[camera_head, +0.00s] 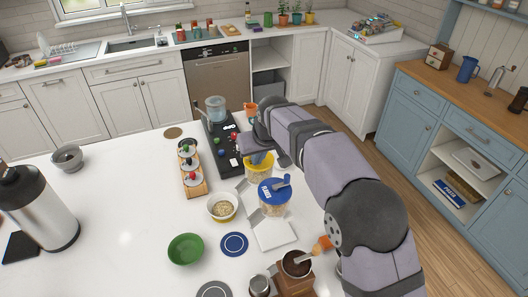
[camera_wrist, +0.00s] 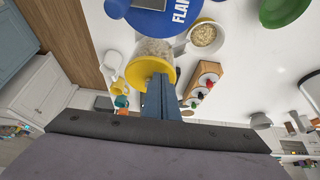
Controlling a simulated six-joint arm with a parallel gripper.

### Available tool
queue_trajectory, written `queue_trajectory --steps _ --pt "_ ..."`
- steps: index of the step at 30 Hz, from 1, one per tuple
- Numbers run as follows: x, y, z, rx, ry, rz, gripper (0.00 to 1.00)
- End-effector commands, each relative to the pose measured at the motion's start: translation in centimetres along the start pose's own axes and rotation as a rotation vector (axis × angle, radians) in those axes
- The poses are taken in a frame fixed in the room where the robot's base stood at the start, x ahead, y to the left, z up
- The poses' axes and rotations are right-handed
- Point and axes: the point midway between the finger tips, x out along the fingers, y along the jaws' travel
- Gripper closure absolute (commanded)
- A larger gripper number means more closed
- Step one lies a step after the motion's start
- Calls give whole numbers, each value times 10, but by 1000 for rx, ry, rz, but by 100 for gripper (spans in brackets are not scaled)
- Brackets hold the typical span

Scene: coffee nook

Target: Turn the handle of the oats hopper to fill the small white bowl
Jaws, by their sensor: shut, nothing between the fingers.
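The hopper with the yellow lid (camera_head: 262,172) stands on the white counter; its label is not readable. Its lid also shows in the wrist view (camera_wrist: 140,68). My gripper (camera_wrist: 160,85) is shut and empty, with its fingertips over the edge of the yellow lid. I cannot tell whether they touch the lid or its handle, which is hidden. A small white bowl (camera_head: 212,213) stands to the left of the hoppers, with pale flakes in it and yellow showing under its rim; it also shows in the wrist view (camera_wrist: 191,40).
A hopper with a blue lid (camera_head: 268,190), lettered "FLAK" in the wrist view, stands in front of the yellow one. A green bowl (camera_head: 186,249), a blue coaster (camera_head: 234,244), a wooden rack (camera_head: 197,187) and a coffee grinder (camera_head: 296,280) are nearby.

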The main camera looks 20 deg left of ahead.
Motion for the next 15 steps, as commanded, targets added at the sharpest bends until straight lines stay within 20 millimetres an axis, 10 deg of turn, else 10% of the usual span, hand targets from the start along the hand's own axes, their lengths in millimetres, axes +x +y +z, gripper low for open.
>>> queue_trajectory --steps 15 --pt "-24 1 -12 0 1 2 100"
